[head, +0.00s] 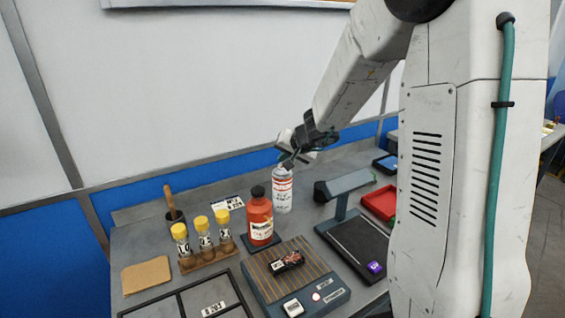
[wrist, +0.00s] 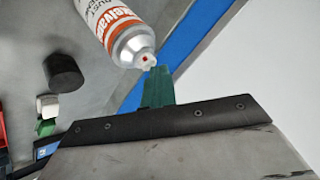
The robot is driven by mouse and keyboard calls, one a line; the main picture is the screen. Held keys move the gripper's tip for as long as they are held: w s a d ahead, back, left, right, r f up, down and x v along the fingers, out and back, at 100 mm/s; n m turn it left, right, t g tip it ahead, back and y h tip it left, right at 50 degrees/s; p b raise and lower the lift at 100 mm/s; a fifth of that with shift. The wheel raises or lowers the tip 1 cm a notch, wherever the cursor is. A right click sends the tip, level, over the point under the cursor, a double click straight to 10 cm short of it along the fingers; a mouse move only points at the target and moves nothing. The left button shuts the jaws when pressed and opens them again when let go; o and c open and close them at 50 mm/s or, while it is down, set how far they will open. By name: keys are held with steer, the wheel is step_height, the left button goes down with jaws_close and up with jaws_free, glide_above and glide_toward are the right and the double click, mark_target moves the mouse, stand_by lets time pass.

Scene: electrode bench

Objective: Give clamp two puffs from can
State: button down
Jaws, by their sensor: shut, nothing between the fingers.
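The can (head: 282,194) is white with a red band and stands upright at the back of the bench, behind a red bottle. In the wrist view the can (wrist: 112,28) shows its pale nozzle close to the tip of my gripper (wrist: 158,76). My gripper (head: 294,157) is shut and empty, at the can's top; whether it touches the nozzle I cannot tell. A small black piece with a patterned part, perhaps the clamp (head: 288,261), lies on a brown ribbed plate (head: 262,275). I cannot tell for certain which thing is the clamp.
The red bottle (head: 260,218) stands just in front of the can. Several yellow-capped jars (head: 203,232) are in a rack to the left. A grey stand with a black knob (head: 342,187) rises on the right, before a red tray (head: 380,202). A cork pad (head: 146,275) lies left.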

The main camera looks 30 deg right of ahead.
steer(key=shift+r, duration=0.35)
step_height(320, 180, up, 6)
stand_by(0.7)
stand_by(0.7)
